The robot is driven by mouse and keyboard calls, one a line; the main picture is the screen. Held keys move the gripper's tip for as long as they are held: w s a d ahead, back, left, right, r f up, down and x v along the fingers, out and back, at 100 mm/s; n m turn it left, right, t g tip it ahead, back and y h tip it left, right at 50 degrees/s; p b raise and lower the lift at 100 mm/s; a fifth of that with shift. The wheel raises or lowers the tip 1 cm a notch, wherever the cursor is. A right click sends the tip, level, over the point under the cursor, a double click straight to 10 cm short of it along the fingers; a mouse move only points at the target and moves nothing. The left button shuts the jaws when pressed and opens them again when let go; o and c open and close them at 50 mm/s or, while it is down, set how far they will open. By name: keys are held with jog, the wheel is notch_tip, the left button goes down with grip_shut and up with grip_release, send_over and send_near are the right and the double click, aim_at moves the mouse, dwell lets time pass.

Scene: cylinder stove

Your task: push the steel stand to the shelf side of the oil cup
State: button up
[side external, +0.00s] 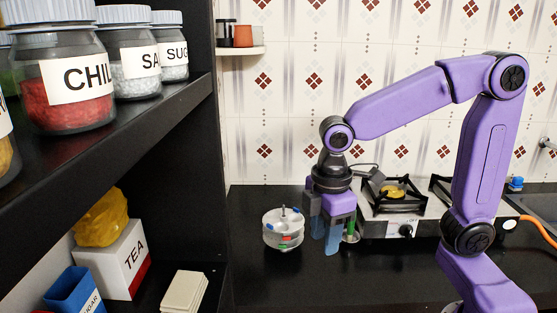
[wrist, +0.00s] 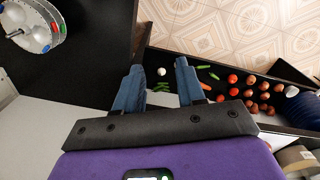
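A round, clear and silvery stand with a central rod (side external: 283,230) stands on the black counter, holding small coloured items; I take it as the steel stand. It also shows cut off at the top left of the wrist view (wrist: 38,35). My gripper (side external: 334,245) points down just right of it, apart from it. In the wrist view its blue fingers (wrist: 158,88) are spread with nothing held between them. A small green and metallic object (side external: 351,232) stands right beside the gripper, partly hidden by a finger; I cannot tell whether it is the oil cup.
A stove (side external: 400,215) with black burner supports stands behind right. A dark shelf (side external: 150,110) with labelled jars fills the left, with a tea box (side external: 113,262) below. The wrist view shows vegetables in a dark tray (wrist: 225,70). The counter left of the stand has a little bare room.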

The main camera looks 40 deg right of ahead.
jog(key=w+r, duration=0.1)
jog(key=w, duration=0.8)
jog(key=n+h, duration=0.1)
jog(key=n, duration=0.1)
send_over(284, 207)
jog(key=a, duration=0.2)
jog(key=shift+w+d+g, duration=0.1)
jog(key=shift+w+g, duration=0.2)
jog(key=shift+w, duration=0.1)
jog(key=shift+f, duration=0.1)
jog(key=f, duration=0.5)
jog(key=d+f, duration=0.1)
jog(key=f, duration=0.5)
jog(key=d+f, duration=0.1)
jog(key=f, duration=0.5)
jog(key=shift+s+f, duration=0.1)
jog(key=shift+s, duration=0.15)
grip_shut()
